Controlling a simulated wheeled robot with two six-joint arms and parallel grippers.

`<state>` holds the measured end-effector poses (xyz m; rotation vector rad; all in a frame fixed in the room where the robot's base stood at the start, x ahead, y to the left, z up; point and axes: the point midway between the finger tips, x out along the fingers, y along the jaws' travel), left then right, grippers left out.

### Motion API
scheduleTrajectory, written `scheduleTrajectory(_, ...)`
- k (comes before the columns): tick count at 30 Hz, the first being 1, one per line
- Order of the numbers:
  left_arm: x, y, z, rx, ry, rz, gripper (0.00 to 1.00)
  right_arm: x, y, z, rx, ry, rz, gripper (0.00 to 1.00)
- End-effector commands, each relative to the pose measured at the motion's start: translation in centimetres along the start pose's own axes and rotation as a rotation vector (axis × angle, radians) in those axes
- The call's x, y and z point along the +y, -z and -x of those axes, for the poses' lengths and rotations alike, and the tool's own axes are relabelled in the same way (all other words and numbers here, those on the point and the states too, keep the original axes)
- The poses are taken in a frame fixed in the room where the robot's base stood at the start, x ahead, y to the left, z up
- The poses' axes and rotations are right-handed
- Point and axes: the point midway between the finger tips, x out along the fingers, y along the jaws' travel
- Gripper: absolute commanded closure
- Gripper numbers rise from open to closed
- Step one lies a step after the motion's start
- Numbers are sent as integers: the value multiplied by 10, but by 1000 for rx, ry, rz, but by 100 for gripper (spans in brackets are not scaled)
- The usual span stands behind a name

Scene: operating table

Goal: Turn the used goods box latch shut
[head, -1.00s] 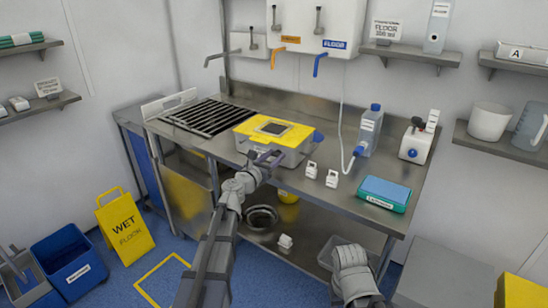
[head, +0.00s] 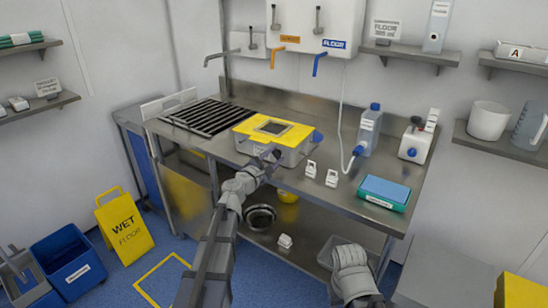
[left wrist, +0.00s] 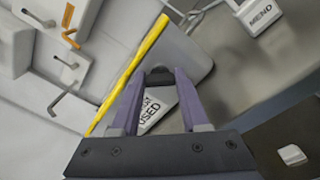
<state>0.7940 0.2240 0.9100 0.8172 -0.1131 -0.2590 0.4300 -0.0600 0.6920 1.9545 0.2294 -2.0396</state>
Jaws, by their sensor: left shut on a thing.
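The used goods box (head: 290,155) is a grey box with a yellow lid (head: 252,128), on the steel bench. In the left wrist view its front wall carries a label reading USED (left wrist: 150,113), partly covered by my fingers, and the lid edge (left wrist: 128,75) runs at a slant. My left gripper (head: 274,154) is at the box's front and hides the latch in the head view. In the left wrist view the purple fingers (left wrist: 160,82) are shut on the small dark latch (left wrist: 158,74). My right arm shows at the bottom; its gripper does not.
A blue-capped bottle (head: 369,132), two small white tagged items (head: 321,174) and a blue-green box (head: 384,193) stand to the right on the bench. A black grate (head: 205,114) lies left of the box. The front bench strip between is clear.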

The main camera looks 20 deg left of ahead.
Motion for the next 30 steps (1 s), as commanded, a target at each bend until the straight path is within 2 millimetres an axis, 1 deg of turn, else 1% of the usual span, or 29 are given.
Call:
scheduleTrajectory(9, -2, 0, 0, 0, 1, -299, 100, 0, 0, -1, 0, 0, 0, 50)
scheduleTrajectory(18, -3, 0, 0, 0, 1, -544, 100, 0, 0, -2, 0, 0, 0, 50)
scheduleTrajectory(24, -3, 0, 0, -1, 1, -659, 100, 0, 0, -2, 0, 0, 0, 50)
scheduleTrajectory(30, -3, 1, 0, -1, 1, -730, 100, 0, 0, -2, 0, 0, 0, 50)
